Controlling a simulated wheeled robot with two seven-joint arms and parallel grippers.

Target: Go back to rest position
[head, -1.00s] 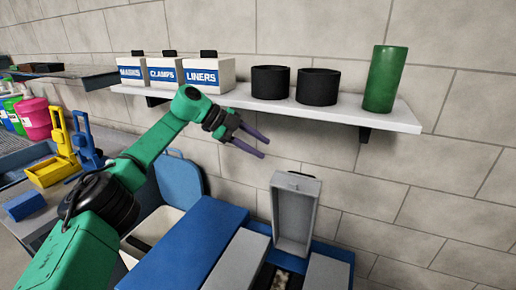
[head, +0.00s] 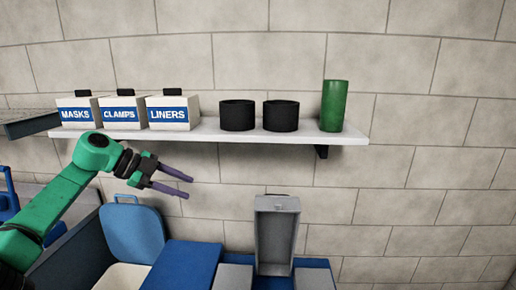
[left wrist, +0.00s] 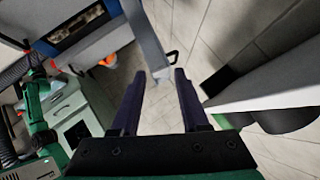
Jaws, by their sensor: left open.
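My left gripper (head: 182,183) is open and empty, its two dark purple fingers apart. In the head view it hangs in the air in front of the wall, below the shelf and under the boxes marked CLAMPS and LINERS. The left wrist view shows the same fingers (left wrist: 158,100) with nothing between them. My green left arm comes in from the left. My right gripper is not in the head view.
A white wall shelf (head: 345,137) holds the MASKS (head: 78,113), CLAMPS (head: 118,112) and LINERS (head: 173,112) boxes, two black cylinders (head: 237,115) (head: 281,115) and a green cylinder (head: 333,105). Below stand an upright grey open box (head: 272,235), blue panels (head: 185,268) and a blue-lidded bin (head: 132,232).

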